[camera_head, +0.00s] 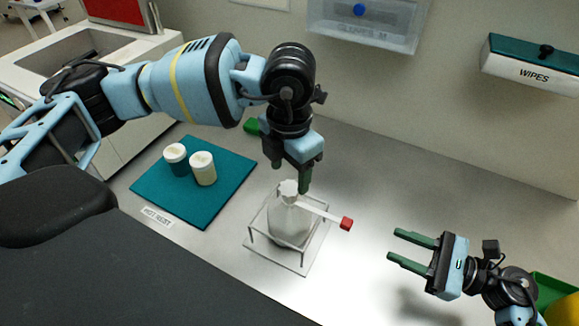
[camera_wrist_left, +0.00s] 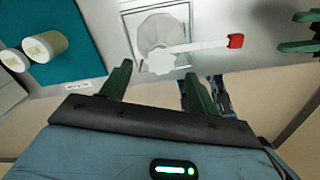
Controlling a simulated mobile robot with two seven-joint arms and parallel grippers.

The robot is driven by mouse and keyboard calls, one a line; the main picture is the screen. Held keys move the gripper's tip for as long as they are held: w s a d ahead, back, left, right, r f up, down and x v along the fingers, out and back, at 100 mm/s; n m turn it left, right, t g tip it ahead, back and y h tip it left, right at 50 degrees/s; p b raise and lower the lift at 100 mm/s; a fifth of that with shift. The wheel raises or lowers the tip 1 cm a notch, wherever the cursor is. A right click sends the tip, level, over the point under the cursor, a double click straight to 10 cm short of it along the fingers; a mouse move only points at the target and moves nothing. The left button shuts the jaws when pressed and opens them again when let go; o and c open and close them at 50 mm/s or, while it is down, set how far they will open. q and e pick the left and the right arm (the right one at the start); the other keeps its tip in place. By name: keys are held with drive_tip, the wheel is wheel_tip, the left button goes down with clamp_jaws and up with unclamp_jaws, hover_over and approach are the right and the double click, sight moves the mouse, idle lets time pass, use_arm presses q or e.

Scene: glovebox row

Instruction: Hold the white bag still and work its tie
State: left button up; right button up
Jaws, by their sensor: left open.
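The white bag (camera_head: 289,222) stands upright inside a wire-framed stand (camera_head: 303,262) on the bench. Its gathered neck (camera_head: 288,190) is at the top. A white tie strip (camera_head: 318,210) with a red end (camera_head: 346,224) runs out from the neck to the right. The left wrist view shows the bag (camera_wrist_left: 160,30) and the red end (camera_wrist_left: 236,41) beyond the fingers. My left gripper (camera_head: 290,182) is open, with its fingers pointing down by the bag's neck. My right gripper (camera_head: 396,245) is open and empty, right of the bag, fingers pointing left.
A wipes box (camera_head: 530,66) and a clear bin (camera_head: 362,28) hang on the wall. A green tray (camera_head: 552,288) is at the lower right.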

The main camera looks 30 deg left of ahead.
sight(290, 188)
use_arm(q)
drive_tip(key=shift+f, duration=3.9)
drive_tip(key=c, duration=1.3)
drive_tip(key=shift+o, duration=0.2)
use_arm(e)
drive_tip(key=shift+o, duration=0.6)
drive_tip(key=shift+a+m, duration=0.7)
drive_tip(key=shift+a, duration=0.3)
